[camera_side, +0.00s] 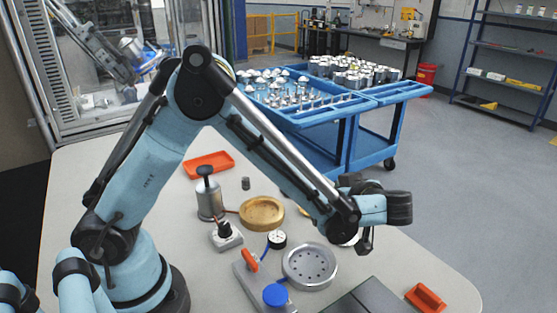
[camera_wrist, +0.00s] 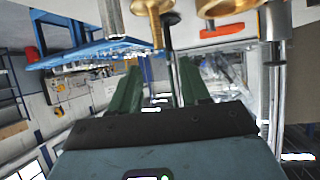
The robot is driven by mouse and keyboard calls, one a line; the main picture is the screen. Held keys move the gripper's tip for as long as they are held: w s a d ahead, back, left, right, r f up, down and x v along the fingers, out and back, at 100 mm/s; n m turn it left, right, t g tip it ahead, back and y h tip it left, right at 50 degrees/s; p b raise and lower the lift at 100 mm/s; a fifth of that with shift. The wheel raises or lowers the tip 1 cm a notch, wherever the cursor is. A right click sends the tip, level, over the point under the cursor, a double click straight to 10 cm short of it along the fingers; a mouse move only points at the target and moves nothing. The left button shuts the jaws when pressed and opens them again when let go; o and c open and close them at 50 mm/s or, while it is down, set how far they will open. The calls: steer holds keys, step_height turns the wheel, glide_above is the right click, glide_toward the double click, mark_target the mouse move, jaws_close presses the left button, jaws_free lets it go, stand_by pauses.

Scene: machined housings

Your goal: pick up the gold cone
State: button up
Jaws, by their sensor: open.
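In the wrist view, which is upside down, a shiny gold flared piece with a narrow stem (camera_wrist: 153,12) shows at the top edge, partly cut off. It looks like the gold cone. In the side view only a small gold edge (camera_side: 304,211) shows behind my forearm, possibly the same piece; the rest is hidden. My gripper (camera_wrist: 160,66) is open, with two green fingers spread apart and nothing held between them. The gold piece lies beyond the fingertips, toward the top of the wrist picture. In the side view I cannot make out the fingers.
A round brass dish (camera_side: 262,213), a metal pump can (camera_side: 209,200), a dial gauge (camera_side: 277,239), a perforated metal disc (camera_side: 310,267) and a clamp with a red handle (camera_side: 251,260) crowd the table. An orange tray (camera_side: 209,164) lies behind.

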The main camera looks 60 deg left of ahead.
steer(key=x, duration=0.9)
steer(key=shift+w+a+f, duration=0.15)
steer(key=shift+f, duration=0.05)
steer(key=shift+c, duration=0.4)
jaws_close()
